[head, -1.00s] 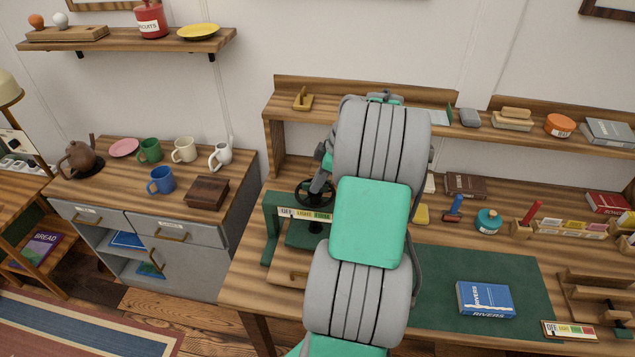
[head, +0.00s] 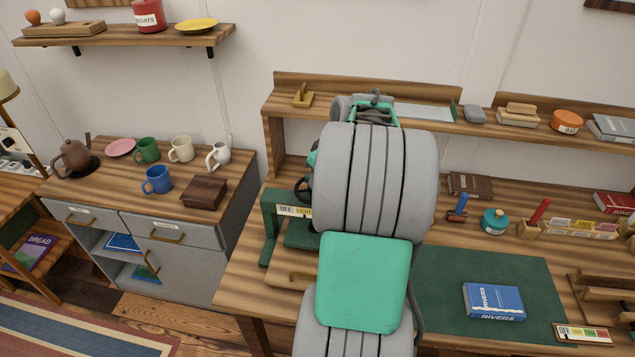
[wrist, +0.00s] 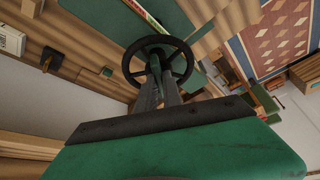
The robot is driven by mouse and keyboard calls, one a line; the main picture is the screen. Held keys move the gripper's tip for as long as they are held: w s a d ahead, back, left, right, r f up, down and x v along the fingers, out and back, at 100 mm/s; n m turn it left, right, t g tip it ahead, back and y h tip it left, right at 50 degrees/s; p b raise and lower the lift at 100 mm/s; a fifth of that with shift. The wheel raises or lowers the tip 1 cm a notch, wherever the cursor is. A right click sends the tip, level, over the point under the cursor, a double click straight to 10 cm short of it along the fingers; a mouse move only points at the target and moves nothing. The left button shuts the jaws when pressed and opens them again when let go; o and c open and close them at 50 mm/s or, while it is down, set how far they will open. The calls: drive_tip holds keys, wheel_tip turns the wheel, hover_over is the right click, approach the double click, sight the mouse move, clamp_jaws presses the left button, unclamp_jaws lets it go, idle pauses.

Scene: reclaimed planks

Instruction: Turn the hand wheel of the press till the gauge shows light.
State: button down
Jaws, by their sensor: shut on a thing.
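The press (head: 268,228) is a green frame on the bench, left of my arm in the head view. Its gauge (head: 292,211) is a strip reading OFF and LIGHT; the rest is hidden behind my arm, and I cannot make out a pointer. The black spoked hand wheel (wrist: 126,66) shows in the wrist view, with its rim around the tips of my fingers. In the head view my arm hides nearly all of it. My gripper (wrist: 158,72) is shut on the hand wheel near its middle; the exact contact is unclear.
A green mat (head: 440,290) with a blue book (head: 493,300) lies right of my arm. A brown box (head: 204,192) and several mugs stand on the left cabinet. A shelf (head: 440,122) runs behind the bench. A second OFF-LIGHT strip (head: 583,334) lies at the bench's front right.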

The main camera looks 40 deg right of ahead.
drive_tip(key=shift+m, duration=0.4)
drive_tip(key=c, duration=1.5)
unclamp_jaws()
drive_tip(key=shift+r, duration=0.1)
drive_tip(key=v, duration=0.7)
drive_tip(key=shift+r+b, duration=0.35)
drive_tip(key=shift+b, duration=0.1)
drive_tip(key=shift+s, duration=0.15)
